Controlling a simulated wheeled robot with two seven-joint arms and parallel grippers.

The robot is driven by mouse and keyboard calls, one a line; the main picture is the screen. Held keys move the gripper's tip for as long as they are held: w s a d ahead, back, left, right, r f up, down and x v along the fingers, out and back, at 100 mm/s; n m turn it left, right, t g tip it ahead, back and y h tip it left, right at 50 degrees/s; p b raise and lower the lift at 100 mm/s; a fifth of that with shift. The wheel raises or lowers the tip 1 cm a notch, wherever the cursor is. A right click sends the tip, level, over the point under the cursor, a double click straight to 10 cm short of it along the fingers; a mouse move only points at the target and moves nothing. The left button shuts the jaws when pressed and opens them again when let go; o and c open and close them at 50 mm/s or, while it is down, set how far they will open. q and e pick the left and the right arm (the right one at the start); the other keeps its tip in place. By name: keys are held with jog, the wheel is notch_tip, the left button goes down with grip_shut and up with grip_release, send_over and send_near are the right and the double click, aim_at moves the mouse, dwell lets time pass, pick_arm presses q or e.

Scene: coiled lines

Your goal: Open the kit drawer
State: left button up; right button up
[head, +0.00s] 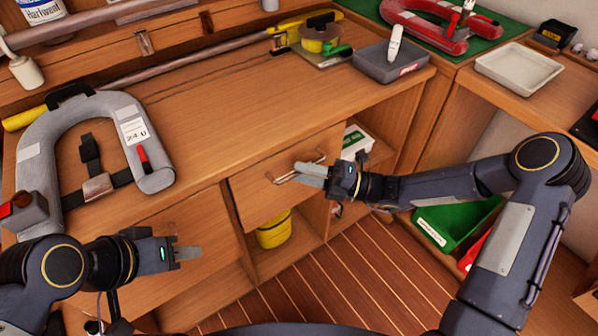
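The wooden drawer (248,197) sits under the counter in the middle of the head view, and its front looks about flush with the cabinet. Its bar handle (317,157) runs across the front. My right gripper (298,172) reaches in from the right with its fingertips at the handle, overlapping it in view. I cannot tell whether the fingers are around the bar or only beside it. My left gripper (190,254) is at the lower left, in front of the cabinet, away from the drawer. Its fingers look together, with nothing between them.
A grey horseshoe-shaped pack (152,165) lies on the counter (225,95) at the left. A grey tray (378,66) stands at the back right. A yellow tub (274,232) sits in the open shelf below the drawer. A green bin (458,222) is behind my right arm. Slatted floor is clear in front.

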jog(key=shift+x, duration=0.9)
jog(key=shift+s, duration=0.1)
grip_shut()
